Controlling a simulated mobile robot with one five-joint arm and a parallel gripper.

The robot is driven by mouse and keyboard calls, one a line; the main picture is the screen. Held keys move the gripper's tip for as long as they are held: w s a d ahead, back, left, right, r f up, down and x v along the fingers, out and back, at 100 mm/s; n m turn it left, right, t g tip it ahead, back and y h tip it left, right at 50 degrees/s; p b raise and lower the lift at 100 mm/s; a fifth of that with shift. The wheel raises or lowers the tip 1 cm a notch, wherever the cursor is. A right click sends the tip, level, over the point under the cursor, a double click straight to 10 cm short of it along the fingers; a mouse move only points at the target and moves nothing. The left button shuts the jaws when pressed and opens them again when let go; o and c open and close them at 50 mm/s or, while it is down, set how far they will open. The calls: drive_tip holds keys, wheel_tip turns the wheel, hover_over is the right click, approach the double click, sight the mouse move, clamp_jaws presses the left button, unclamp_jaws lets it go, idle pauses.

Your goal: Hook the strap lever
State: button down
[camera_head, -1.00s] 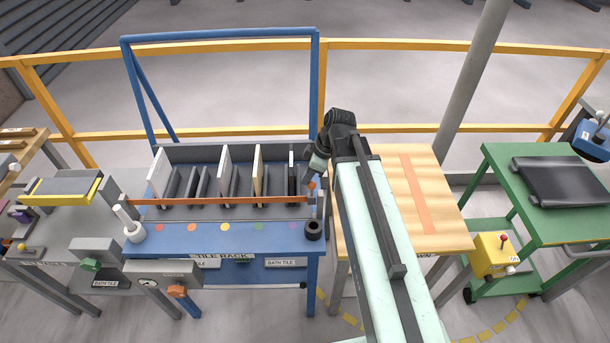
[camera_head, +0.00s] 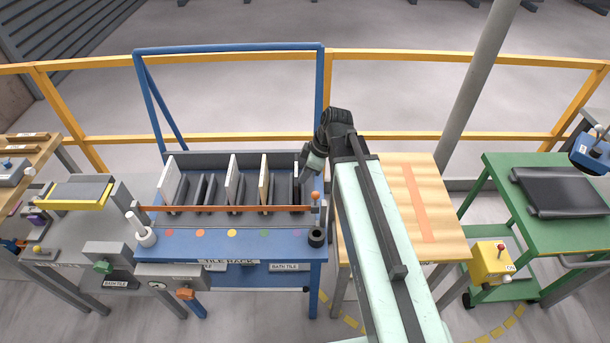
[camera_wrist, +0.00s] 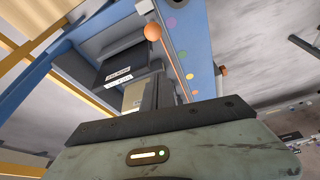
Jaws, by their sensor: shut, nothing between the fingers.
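The strap lever (camera_head: 315,195), with an orange ball knob, stands at the right end of the blue tile rack (camera_head: 250,247). My gripper (camera_head: 309,170) is shut and empty, above and behind the knob at the rack's right end. It appears apart from the lever. The arm hides part of the area to the right.
Several upright tiles (camera_head: 233,178) stand in the rack slots. A blue frame (camera_head: 323,100) rises behind. A wooden table (camera_head: 412,190) is on the right, a green cart (camera_head: 500,185) beyond.

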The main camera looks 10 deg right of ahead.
drive_tip(key=p+v, duration=0.2)
drive_tip(key=v, duration=0.2)
drive_tip(key=shift+r, duration=0.2)
drive_tip(key=shift+w, duration=0.1)
drive_tip(key=m+h+b, duration=0.1)
drive_tip(key=m+b, duration=0.4)
hover_over(315, 202)
drive_tip(key=s, duration=0.2)
wheel_tip(315, 202, down, 7)
drive_tip(key=s+d+f+m+g+h+b, duration=0.1)
drive_tip(key=s+d+f+m+h+b, duration=0.1)
drive_tip(key=f+m+b, duration=0.3)
drive_tip(key=s+d+m, duration=0.1)
drive_tip(key=m, duration=0.3)
drive_tip(key=shift+s+h, duration=0.25)
drive_tip(key=shift+h, duration=0.15)
